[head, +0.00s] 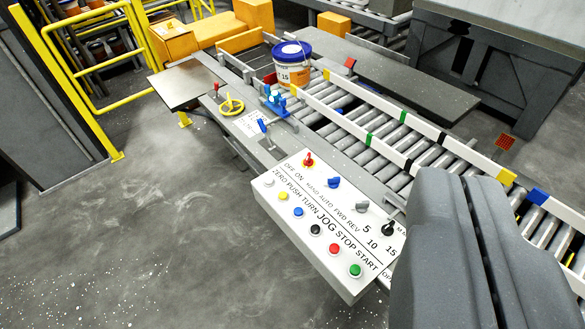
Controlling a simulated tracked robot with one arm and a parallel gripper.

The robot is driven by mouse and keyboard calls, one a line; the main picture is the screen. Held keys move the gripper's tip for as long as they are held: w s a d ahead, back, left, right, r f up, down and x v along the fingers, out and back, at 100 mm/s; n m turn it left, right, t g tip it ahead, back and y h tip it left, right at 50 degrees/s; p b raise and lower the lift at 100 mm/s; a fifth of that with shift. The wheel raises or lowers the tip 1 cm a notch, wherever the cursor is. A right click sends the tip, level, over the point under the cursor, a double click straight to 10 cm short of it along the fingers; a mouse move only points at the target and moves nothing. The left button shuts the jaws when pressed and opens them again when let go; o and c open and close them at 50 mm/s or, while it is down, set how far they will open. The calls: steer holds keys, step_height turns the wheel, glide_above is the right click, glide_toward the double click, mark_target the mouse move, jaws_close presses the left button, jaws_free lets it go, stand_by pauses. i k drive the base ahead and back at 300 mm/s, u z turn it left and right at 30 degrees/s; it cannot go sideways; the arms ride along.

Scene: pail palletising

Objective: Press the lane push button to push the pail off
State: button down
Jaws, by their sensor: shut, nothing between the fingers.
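The control panel (318,262) is a white sloped box with a row of coloured buttons along its front. The yellow button (283,196) is second in the row, by the printed word PUSH, between a white button (269,183) and a blue button (298,211). The pail (292,68), white with a blue lid and a label, stands upright on the roller lane (372,145) near its far end. My gripper (458,182) is at the lower right, its two dark grey fingers shut together and empty. It is right of the buttons, apart from the yellow one, and hides part of the lane.
Black, red and green buttons (355,270) continue the row; knobs stand above them. A yellow handwheel (231,105) and blue levers (274,98) are beyond the panel. Yellow railing (75,75) is at the left. The floor (170,220) left of the panel is clear.

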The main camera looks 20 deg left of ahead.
mark_target(283, 196)
steer(key=u, duration=0.25)
steer(key=i, duration=0.95)
steer(key=u, duration=0.4)
